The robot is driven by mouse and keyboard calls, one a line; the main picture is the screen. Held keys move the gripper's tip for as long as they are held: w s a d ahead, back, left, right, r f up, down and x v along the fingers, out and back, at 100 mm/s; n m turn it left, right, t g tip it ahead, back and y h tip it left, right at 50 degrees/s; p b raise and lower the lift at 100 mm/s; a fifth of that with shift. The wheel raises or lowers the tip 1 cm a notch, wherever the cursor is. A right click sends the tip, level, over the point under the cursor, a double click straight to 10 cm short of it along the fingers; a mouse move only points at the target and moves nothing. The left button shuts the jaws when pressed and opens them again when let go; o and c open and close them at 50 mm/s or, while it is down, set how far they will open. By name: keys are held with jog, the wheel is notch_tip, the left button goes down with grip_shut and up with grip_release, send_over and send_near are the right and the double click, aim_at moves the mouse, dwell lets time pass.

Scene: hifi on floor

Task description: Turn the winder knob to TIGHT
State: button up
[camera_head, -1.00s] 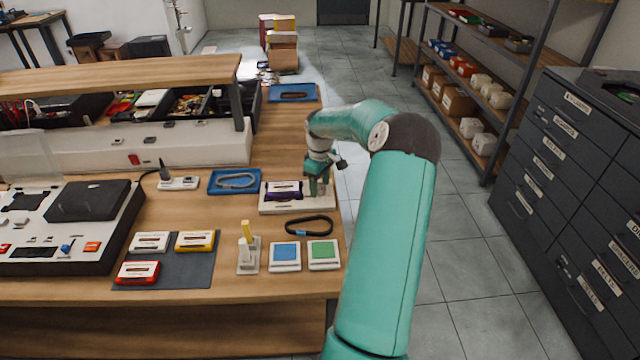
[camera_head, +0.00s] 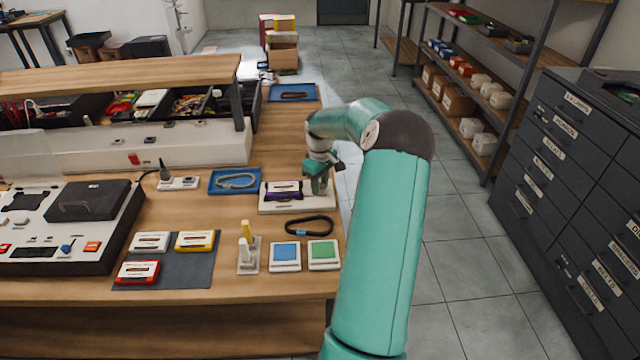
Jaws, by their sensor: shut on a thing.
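The winder (camera_head: 272,207) is a white, flat unit near the right edge of the wooden bench, with a purple cassette (camera_head: 283,190) on it. My gripper (camera_head: 318,192) reaches down over the right end of the winder from above. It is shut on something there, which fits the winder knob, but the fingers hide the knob. Its turn position and any TIGHT mark cannot be read.
A dark looped band (camera_head: 309,226) lies just in front of the winder. Blue (camera_head: 285,256) and green (camera_head: 323,254) pads sit nearer. A blue tray (camera_head: 235,181) stands left. White, yellow and red cassettes rest on a grey mat (camera_head: 190,272).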

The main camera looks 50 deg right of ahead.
jog(key=m, duration=0.7)
jog(key=shift+m, duration=0.3)
jog(key=m, duration=0.7)
dwell(0.4)
jog(key=o, duration=1)
jog(key=shift+r, duration=0.1)
